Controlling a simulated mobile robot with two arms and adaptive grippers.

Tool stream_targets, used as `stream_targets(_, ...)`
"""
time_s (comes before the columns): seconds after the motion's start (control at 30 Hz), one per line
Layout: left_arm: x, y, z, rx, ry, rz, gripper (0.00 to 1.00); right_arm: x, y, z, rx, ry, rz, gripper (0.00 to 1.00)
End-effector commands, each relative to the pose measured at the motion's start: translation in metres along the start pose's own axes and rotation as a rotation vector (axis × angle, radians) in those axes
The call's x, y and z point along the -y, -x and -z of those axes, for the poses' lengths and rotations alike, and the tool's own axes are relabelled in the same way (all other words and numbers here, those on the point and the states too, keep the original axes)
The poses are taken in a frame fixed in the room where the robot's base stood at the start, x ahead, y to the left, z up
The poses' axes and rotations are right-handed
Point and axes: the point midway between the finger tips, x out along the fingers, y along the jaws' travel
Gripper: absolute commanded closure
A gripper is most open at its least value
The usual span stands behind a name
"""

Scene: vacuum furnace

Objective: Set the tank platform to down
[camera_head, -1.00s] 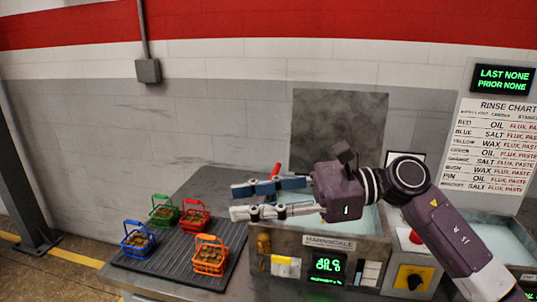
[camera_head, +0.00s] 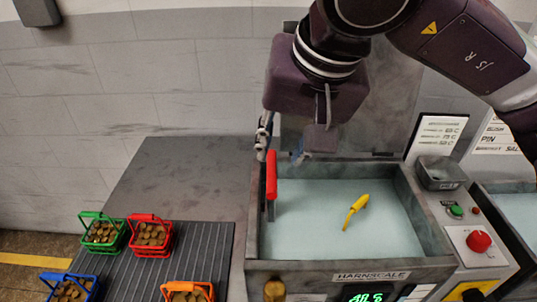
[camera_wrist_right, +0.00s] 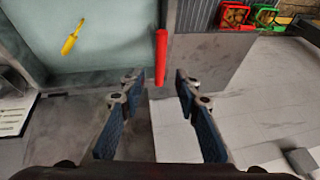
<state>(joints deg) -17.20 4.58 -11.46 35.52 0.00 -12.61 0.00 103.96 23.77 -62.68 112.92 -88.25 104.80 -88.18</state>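The tank (camera_head: 335,212) holds pale liquid, and a grey-framed front panel faces me. A red handle (camera_head: 271,174) stands upright at the tank's left inner side. It also shows in the right wrist view (camera_wrist_right: 161,58). My right gripper (camera_head: 285,150) points down just above and behind the handle, partly hidden by its own wrist. In the right wrist view its fingers (camera_wrist_right: 159,82) are apart, with the red handle's end seen between them; contact cannot be told. The tank platform itself is not clearly visible. My left gripper is not in view.
A yellow tool (camera_head: 356,209) lies in the tank. Several coloured baskets of brown pieces, such as the red one (camera_head: 151,236), stand on a ribbed mat (camera_head: 205,255) to the left. A red knob (camera_head: 479,241) and green button (camera_head: 456,210) are right of the tank.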

Motion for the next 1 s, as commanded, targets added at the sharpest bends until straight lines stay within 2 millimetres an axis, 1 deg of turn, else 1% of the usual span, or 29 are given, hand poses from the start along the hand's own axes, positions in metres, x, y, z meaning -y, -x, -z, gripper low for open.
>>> stream_targets(0.1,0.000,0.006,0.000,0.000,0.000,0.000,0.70,0.000,-0.020,-0.001,0.007,-0.001,-0.001,0.70)
stream_targets(0.2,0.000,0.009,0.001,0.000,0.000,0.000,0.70,0.000,-0.036,-0.001,0.007,0.000,0.001,0.70)
stream_targets(0.33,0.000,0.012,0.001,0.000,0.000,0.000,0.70,0.001,-0.051,-0.001,0.006,-0.002,0.002,0.70)
stream_targets(0.5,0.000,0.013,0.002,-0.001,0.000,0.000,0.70,0.001,-0.060,-0.001,0.004,-0.002,0.004,0.70)
stream_targets(0.7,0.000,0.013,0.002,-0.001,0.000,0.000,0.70,0.001,-0.061,-0.001,0.004,-0.002,0.004,0.70)
stream_targets(0.73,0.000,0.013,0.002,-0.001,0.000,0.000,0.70,0.001,-0.061,-0.001,0.004,-0.002,0.004,0.71)
stream_targets(0.77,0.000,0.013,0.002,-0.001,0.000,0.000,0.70,0.001,-0.061,-0.001,0.004,-0.003,0.004,0.74)
stream_targets(1.0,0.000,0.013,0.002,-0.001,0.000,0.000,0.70,0.001,-0.060,-0.001,0.004,-0.003,0.004,1.00)
